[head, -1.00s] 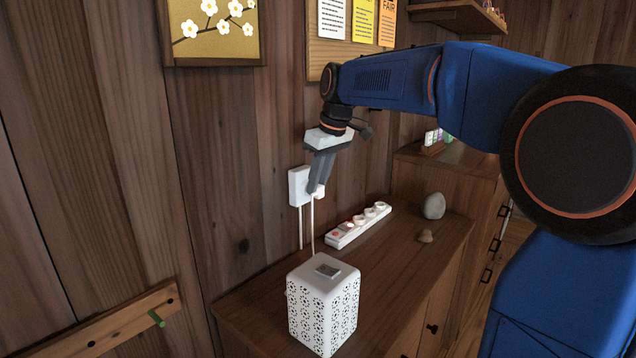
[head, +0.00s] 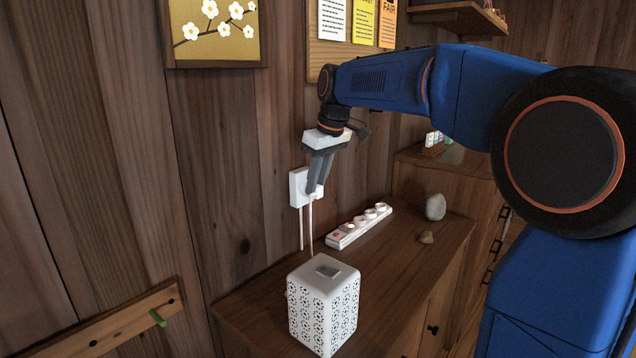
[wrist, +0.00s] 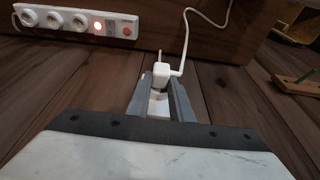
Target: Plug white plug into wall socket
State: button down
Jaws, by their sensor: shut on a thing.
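My gripper (head: 317,186) is shut on the white plug (wrist: 161,70), close in front of the wall socket. In the wrist view the plug sits between the two grey fingertips, with a white cord leaving it. The white wall socket (head: 298,188) is a box on the wooden wall, partly covered by the fingers in the head view. A white cord (head: 311,230) hangs from the plug toward the cabinet top. I cannot tell whether the plug touches the socket, since the fingers hide that spot.
A white patterned box (head: 323,305) stands on the wooden cabinet (head: 400,270) below the socket. A white power strip (head: 359,226) lies behind it by the wall. Two stones (head: 435,207) sit to the right. A rail with a green peg (head: 157,318) is at lower left.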

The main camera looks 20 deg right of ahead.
jog(key=shift+w+a+r, duration=0.25)
jog(key=shift+w+a, duration=0.1)
jog(key=shift+w, duration=0.1)
jog(key=c, duration=1.6)
grip_release()
jog(key=shift+o, duration=0.4)
jog(key=v, duration=1.7)
jog(key=shift+s+d, duration=0.3)
jog(key=shift+s, duration=0.1)
